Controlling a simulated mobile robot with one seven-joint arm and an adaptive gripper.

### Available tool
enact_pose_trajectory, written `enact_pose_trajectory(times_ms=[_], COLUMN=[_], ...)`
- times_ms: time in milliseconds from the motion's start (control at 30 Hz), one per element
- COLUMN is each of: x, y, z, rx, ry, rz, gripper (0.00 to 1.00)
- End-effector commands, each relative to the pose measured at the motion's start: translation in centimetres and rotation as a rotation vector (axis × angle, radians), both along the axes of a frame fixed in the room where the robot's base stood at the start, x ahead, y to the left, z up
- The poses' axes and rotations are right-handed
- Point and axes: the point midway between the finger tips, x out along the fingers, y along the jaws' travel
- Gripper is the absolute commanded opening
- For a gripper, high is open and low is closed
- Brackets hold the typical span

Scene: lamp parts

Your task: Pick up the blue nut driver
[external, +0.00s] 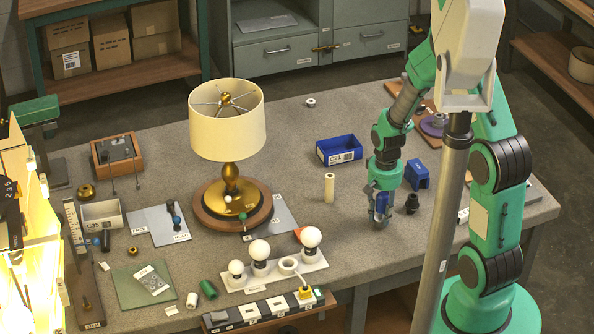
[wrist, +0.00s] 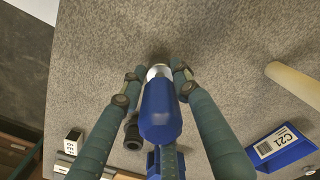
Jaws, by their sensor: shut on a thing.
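The blue nut driver (external: 382,203) is between the fingers of my gripper (external: 380,216), low over the right part of the table. In the wrist view its rounded blue handle (wrist: 160,108) fills the middle, with a pale metal end between the fingertips (wrist: 156,78). The fingers are shut on it from both sides. It looks roughly upright in the external view. Its lower end is mostly hidden, and I cannot tell whether it touches the table.
A small black part (external: 412,203) stands just right of my gripper, with a blue holder (external: 417,174) behind it. A cream cylinder (external: 329,188) stands to the left and a blue bin (external: 339,150) behind. A lamp (external: 228,135) and a bulb strip (external: 275,272) are farther left.

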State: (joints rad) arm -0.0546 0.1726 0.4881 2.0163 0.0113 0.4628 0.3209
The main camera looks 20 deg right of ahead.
Motion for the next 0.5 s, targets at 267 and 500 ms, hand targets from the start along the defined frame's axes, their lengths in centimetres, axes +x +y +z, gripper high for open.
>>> enact_pose_trajectory(times_ms=[267, 500], x=[0.0, 0.1], y=[0.0, 0.0], z=[0.4, 2.4], rx=[0.0, 0.0], ry=[-0.001, -0.002], rz=[0.0, 0.0], gripper=[0.01, 0.01])
